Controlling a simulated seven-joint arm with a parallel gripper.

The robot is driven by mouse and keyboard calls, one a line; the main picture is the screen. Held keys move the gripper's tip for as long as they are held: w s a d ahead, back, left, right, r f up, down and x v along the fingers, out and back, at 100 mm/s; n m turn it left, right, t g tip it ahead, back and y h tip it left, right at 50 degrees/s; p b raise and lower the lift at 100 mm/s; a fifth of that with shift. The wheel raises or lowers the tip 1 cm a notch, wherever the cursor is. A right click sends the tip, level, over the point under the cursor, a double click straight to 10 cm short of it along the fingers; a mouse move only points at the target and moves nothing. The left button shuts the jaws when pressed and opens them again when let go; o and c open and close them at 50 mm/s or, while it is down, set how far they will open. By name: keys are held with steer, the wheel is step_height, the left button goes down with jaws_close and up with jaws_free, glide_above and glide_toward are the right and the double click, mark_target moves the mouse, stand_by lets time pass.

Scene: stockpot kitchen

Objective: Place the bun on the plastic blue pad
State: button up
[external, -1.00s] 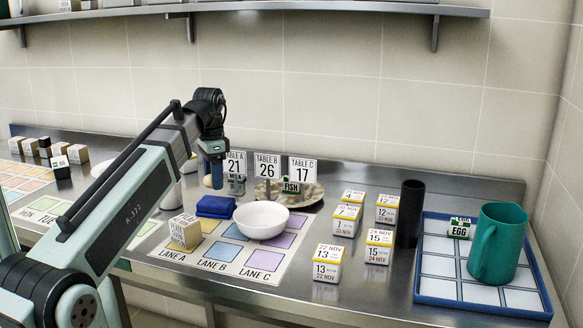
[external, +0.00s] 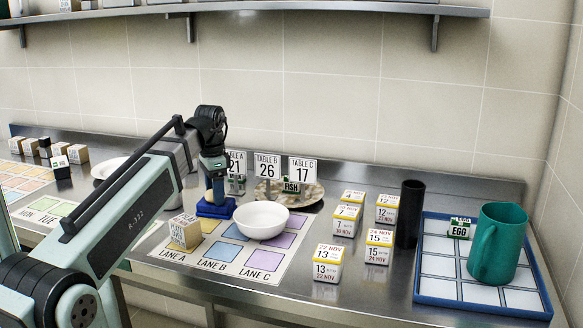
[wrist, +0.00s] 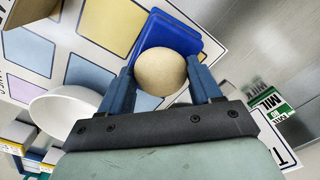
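The bun (wrist: 160,72) is round and pale tan. In the wrist view it sits between the two blue fingers of my gripper (wrist: 161,84), which is shut on it. The plastic blue pad (wrist: 183,40) lies directly behind the bun in that view. In the external view my gripper (external: 214,190) is low over the blue pad (external: 216,211), fingers pointing down. The bun is mostly hidden there by the fingers, and I cannot tell whether it touches the pad.
A white bowl (external: 262,221) stands just right of the pad. A wooden cube (external: 185,231) is at the front left on the lane mat (external: 238,268). Table number cards (external: 267,166) and a patterned plate (external: 307,194) stand behind. Date cubes (external: 327,263) are farther right.

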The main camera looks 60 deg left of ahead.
steer(key=o, duration=0.4)
step_height(320, 180, up, 12)
steer(key=shift+r, duration=0.15)
stand_by(0.7)
